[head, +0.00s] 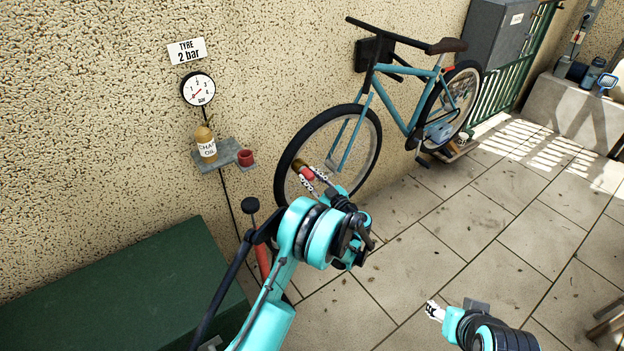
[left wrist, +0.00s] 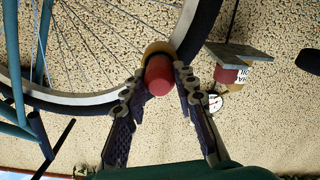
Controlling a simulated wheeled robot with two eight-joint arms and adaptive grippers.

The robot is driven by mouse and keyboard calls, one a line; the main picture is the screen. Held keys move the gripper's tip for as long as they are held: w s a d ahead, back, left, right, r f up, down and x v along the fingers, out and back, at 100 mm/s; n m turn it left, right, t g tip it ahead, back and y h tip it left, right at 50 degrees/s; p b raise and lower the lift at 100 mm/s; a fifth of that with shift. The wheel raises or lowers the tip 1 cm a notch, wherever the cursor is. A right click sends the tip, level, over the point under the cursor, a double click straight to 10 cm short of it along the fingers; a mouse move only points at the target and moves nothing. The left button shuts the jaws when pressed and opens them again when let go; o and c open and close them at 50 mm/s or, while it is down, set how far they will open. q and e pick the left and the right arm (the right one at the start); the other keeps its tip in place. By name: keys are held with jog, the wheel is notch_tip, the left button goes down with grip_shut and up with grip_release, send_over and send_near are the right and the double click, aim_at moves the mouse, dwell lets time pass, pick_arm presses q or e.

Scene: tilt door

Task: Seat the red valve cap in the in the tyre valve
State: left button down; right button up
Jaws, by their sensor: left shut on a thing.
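The red valve cap (left wrist: 158,76) is between the fingers of my left gripper (left wrist: 157,84), which is shut on it. In the head view the cap (head: 307,173) shows at the fingertips of my left gripper (head: 318,181), by the front wheel's left side. The brass-yellow tyre valve (left wrist: 157,48) is right behind the cap at the wheel rim, partly hidden by it; it also shows in the head view (head: 298,164). Cap and valve look lined up; I cannot tell how deep the cap sits. My right gripper (head: 434,311) is low at the right, apart from everything; its opening is unclear.
The blue bicycle (head: 398,112) hangs by the wall. A small grey shelf (head: 228,149) left of the wheel holds an oil bottle (head: 206,146) and a red cup (head: 245,158). A gauge (head: 198,90) is above. A green box (head: 120,290) fills the lower left.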

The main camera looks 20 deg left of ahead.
pick_arm(q)
jog(key=shift+w+a, duration=0.15)
jog(key=shift+a, duration=0.05)
jog(key=c, duration=1.1)
grip_release()
jog(key=shift+d, duration=0.1)
jog(key=v, duration=1.2)
